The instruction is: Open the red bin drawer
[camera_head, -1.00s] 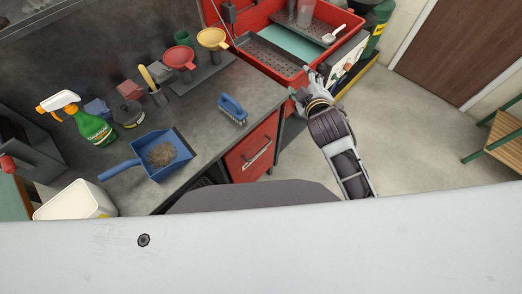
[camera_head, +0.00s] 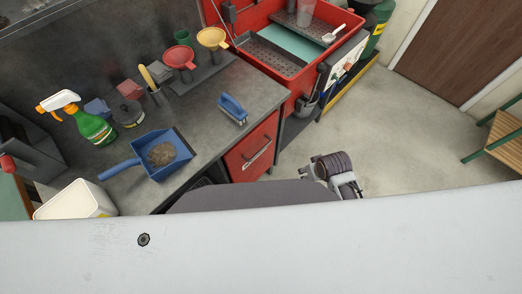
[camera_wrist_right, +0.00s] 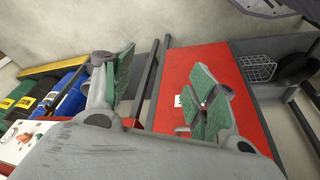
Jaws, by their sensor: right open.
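The red drawer (camera_head: 247,153) sits under the right end of the workbench in the head view. Its front looks flush with the bench and its bar handle runs slantwise across it. My right arm shows to the right of the drawer, apart from it, with the fingers hard to make out there. In the right wrist view my right gripper (camera_wrist_right: 160,92) is open, with green-padded fingers spread wide and nothing between them. Beyond the fingers is a red panel (camera_wrist_right: 212,68) with a small white label; I cannot tell if it is the drawer. My left gripper is out of view.
The workbench (camera_head: 215,172) carries a blue dustpan (camera_head: 160,155), a blue brush (camera_head: 232,108), a spray bottle (camera_head: 92,125) and funnels. A red parts washer (camera_head: 262,64) stands behind the bench's right end. The floor (camera_head: 410,135) to the right is clear.

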